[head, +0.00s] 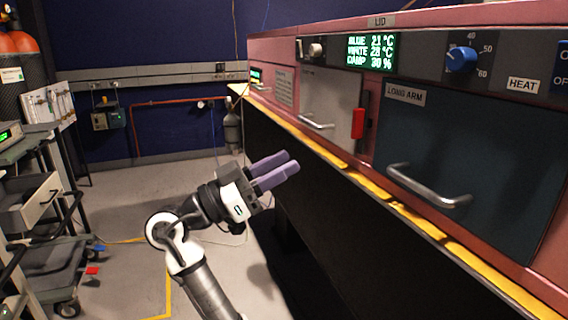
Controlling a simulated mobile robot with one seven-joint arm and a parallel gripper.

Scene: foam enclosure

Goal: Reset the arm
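My gripper (286,171) is in the middle of the head view, at the end of my white and grey arm. Its two purple fingers point to the upper right. A narrow gap shows between them, and nothing is seen in it. The gripper is in the air, left of the pink enclosure (440,18) and apart from its handles as far as I can see. My arm comes up from the bottom of the picture and bends at a white joint.
The enclosure has a "LONG ARM" door with a metal handle (428,186), a red latch (358,123), a blue heat knob (461,59) and a green display (370,52). A yellow-edged ledge runs below. A wheeled cart (50,250) stands left. Grey floor (130,200) lies open between.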

